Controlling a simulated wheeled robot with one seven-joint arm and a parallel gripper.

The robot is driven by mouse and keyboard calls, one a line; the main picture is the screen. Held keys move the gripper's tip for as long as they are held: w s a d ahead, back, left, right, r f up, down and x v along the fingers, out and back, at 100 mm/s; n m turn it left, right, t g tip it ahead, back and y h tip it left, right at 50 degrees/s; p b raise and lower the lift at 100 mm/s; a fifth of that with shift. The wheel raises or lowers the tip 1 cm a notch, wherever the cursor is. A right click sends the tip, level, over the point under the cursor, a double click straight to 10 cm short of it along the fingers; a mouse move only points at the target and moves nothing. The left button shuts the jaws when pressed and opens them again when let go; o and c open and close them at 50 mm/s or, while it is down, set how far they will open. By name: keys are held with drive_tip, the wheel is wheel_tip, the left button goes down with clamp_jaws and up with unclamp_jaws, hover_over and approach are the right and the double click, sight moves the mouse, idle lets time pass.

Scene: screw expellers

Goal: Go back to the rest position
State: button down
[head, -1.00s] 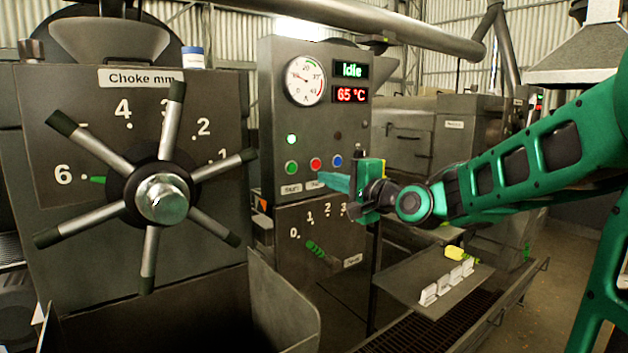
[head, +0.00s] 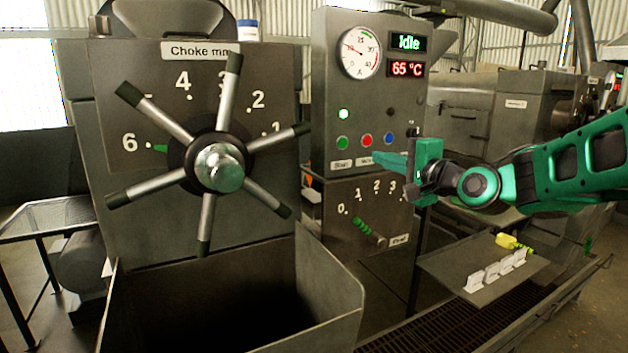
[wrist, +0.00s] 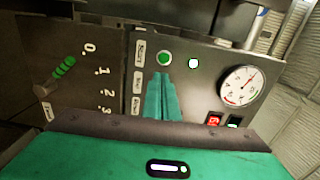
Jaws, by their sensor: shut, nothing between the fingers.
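My gripper (head: 378,160) is shut and empty, with its teal fingers pointing left in front of the control panel (head: 335,100) in the head view. In the wrist view my gripper's fingers (wrist: 161,95) are together, below the green button (wrist: 164,58) in the picture. I cannot tell whether they touch the panel. My green arm reaches in from the right side of the head view. The panel's display reads Idle (head: 409,42), and the one under it reads 65 °C (head: 406,68).
A spoked choke wheel (head: 219,167) stands left of the panel. Below it is an open metal bin (head: 335,292). A feed lever (head: 370,232) sits under the panel. A tray (head: 440,267) with white cards (head: 497,270) and a yellow item (head: 513,243) lies lower right. A side table (head: 45,218) stands at far left.

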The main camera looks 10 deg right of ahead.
drive_tip(key=s+d+f+n+g+h, duration=0.3)
drive_tip(key=s+d+f+g, duration=0.2)
drive_tip(key=s+f, duration=0.35)
drive_tip(key=s+d+f+n+g+h, duration=0.2)
drive_tip(key=s+d+f+g, duration=0.25)
drive_tip(key=s+f, duration=0.4)
drive_tip(key=s+d+f+n+g, duration=0.1)
drive_tip(key=s+f+g, duration=0.3)
drive_tip(key=s, duration=0.7)
drive_tip(key=s+d+f+n+g, duration=0.1)
drive_tip(key=s+d+f+g, duration=0.2)
drive_tip(key=s, duration=0.8)
drive_tip(key=shift+d+f+n+g, duration=0.15)
drive_tip(key=shift+f+n+g, duration=0.25)
drive_tip(key=shift+f, duration=0.35)
drive_tip(key=shift+w+f+h, duration=0.25)
drive_tip(key=shift+w+h, duration=0.05)
drive_tip(key=shift+w, duration=0.35)
